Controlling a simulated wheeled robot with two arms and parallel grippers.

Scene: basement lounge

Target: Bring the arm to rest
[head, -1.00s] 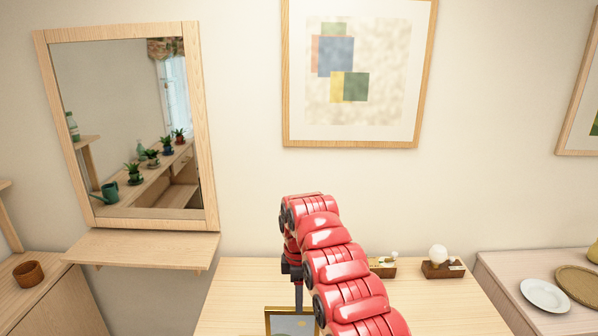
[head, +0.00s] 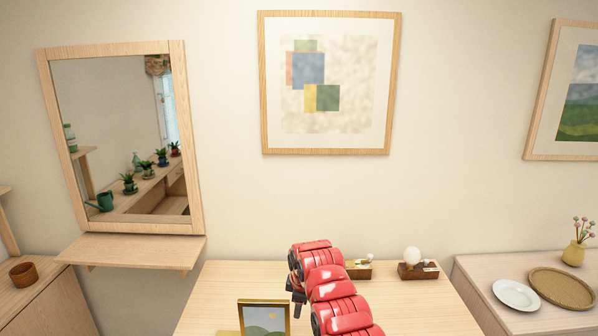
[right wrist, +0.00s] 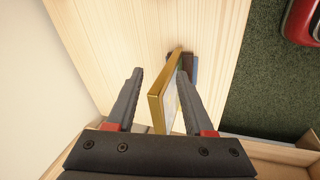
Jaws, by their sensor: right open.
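My right arm, in red segments, reaches over the desk in the head view. Its dark gripper (head: 298,292) is partly hidden behind the arm, just right of a small gold-edged picture frame (head: 264,318) that stands upright on the desk. In the right wrist view, the right gripper (right wrist: 160,78) is open, its two dark fingers apart. The gold frame (right wrist: 158,100) shows edge-on in the space between the fingers, with no clear contact on either side. My left gripper is not in view.
The pale wooden desk (head: 420,308) holds two small brown boxes, one with a white ball (head: 412,257), near the wall. A side cabinet at right bears a white plate (head: 516,295), a woven tray (head: 562,289) and a vase (head: 574,253). A mirror shelf (head: 130,250) juts out at left.

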